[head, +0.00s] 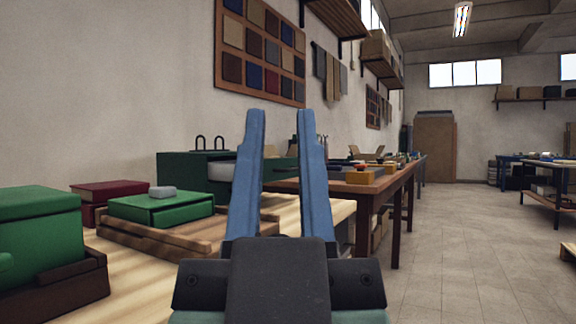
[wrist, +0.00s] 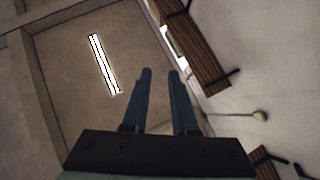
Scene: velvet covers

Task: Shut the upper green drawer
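My gripper (head: 281,116) points up in the middle of the head view, its two blue fingers apart with nothing between them. In the wrist view my gripper (wrist: 160,73) is also open and empty, against the ceiling. A green box-like unit (head: 38,232) with a round green knob at the left picture edge sits in a dark wooden base. A lower green box (head: 160,208) with a grey block on top sits in a wooden tray. I cannot tell which green piece is the upper drawer or how far it is open. My gripper touches none of them.
A dark red box (head: 108,196) lies behind the green boxes on the light wooden table (head: 125,272). A dark green cabinet (head: 180,168) stands behind, partly hidden by my fingers. A brown table (head: 345,187) runs further back. The floor (head: 460,235) at right is clear.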

